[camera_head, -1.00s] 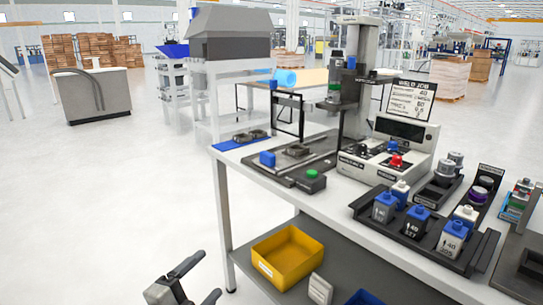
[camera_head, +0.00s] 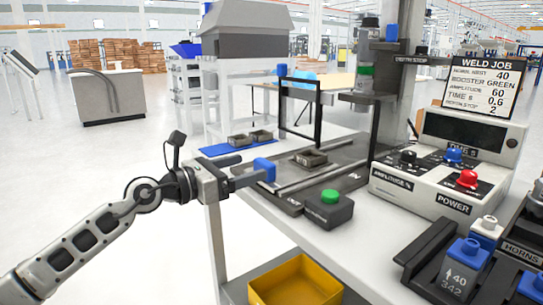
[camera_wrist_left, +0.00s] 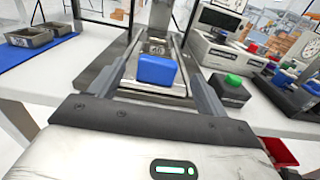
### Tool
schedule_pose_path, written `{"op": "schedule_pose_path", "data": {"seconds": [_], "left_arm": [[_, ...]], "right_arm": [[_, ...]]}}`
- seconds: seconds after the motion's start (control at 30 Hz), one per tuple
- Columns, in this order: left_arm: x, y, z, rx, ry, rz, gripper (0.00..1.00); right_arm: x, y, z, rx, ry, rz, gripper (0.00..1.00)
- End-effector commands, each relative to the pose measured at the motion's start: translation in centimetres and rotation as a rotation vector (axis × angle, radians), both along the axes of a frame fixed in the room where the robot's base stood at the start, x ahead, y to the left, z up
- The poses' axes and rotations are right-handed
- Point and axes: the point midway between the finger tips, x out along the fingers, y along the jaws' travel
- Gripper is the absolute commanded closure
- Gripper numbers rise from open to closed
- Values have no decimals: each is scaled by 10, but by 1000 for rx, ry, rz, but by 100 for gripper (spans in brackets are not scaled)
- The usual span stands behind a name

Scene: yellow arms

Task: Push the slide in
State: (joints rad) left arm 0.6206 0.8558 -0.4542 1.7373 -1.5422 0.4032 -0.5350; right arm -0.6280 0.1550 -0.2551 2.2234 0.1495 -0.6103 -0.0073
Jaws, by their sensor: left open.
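The slide carries a blue block handle (camera_head: 264,169) at the near end of the dark rail fixture (camera_head: 290,186) on the table. The handle also shows in the left wrist view (camera_wrist_left: 157,70). A small grey metal part (camera_head: 310,158) sits on the slide behind the handle. My left gripper (camera_head: 250,177) is open at the table's left edge, level with the handle. In the wrist view its fingers lie on either side of the blue handle's near face; whether they touch it I cannot tell. My right gripper is out of view.
A black box with a green button (camera_head: 329,204) stands right of the rail. The control box with knobs (camera_head: 449,165) is farther right. Two metal trays lie on a blue mat (camera_head: 232,146) to the left. A press column (camera_head: 385,90) rises behind. A yellow bin (camera_head: 296,283) is below.

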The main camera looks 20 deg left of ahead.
Motion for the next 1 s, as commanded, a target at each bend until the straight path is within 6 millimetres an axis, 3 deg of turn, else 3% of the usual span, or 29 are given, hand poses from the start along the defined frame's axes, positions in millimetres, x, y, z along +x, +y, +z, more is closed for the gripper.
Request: {"op": "schedule_pose_path", "data": {"seconds": [0.1, 0.33, 0.8, 1.0], "left_arm": [[21, -18, 2, -6, -1, -2, 24], [50, -39, -1, -4, 2, -1, 24], [61, -47, -1, -2, 2, 0, 24], [61, -47, -1, -2, 2, 0, 79]], "right_arm": [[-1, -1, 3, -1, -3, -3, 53], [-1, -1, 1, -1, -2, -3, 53], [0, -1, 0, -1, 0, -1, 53], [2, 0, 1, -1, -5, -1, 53]]}}
